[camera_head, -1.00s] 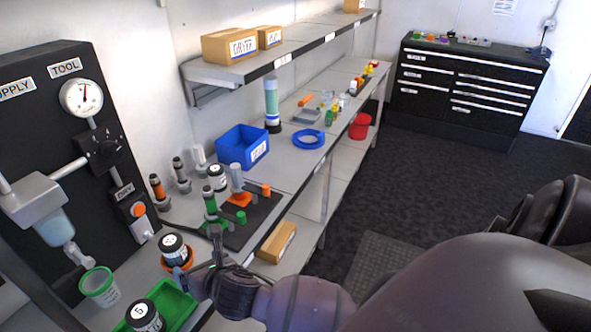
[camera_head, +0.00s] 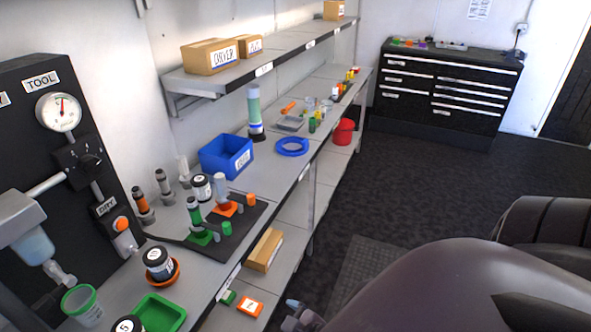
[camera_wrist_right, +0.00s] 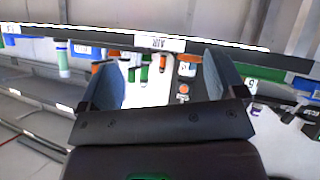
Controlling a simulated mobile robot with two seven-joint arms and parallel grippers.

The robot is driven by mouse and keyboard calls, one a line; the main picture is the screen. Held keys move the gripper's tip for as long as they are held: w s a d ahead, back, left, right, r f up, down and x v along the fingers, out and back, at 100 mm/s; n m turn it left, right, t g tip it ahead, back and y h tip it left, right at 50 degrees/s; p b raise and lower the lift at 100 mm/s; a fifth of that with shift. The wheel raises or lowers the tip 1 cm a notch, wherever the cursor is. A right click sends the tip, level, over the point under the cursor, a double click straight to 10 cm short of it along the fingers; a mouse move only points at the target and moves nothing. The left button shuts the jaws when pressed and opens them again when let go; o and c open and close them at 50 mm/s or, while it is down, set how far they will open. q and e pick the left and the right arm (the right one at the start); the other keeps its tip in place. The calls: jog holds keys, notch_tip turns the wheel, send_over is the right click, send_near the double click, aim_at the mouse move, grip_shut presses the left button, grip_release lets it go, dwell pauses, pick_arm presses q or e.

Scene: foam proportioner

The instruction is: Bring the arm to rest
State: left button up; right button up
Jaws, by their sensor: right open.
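My right arm (camera_head: 440,285) comes in from the lower right in the head view. Only a small part of its gripper shows at the bottom edge, off the bench's front side. In the right wrist view my right gripper (camera_wrist_right: 163,82) is open, its two blue-padded fingers wide apart. Nothing is held between them; bench items show beyond the gap. My left gripper is not in view.
The bench holds a black-lidded jar (camera_head: 159,262) on an orange dish, a green tray (camera_head: 162,314), a green-rimmed cup (camera_head: 82,304), a tool stand and a blue bin (camera_head: 227,156). A shelf (camera_head: 270,70) hangs above. The dark floor right of the bench is open.

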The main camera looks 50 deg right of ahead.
jog(key=m, duration=0.1)
jog(key=s+d+m, duration=0.1)
jog(key=s+m, duration=0.1)
jog(key=shift+s+d+f, duration=0.1)
jog(key=shift+d+f, duration=0.1)
jog(key=shift+f, duration=0.05)
jog(key=shift+f, duration=0.1)
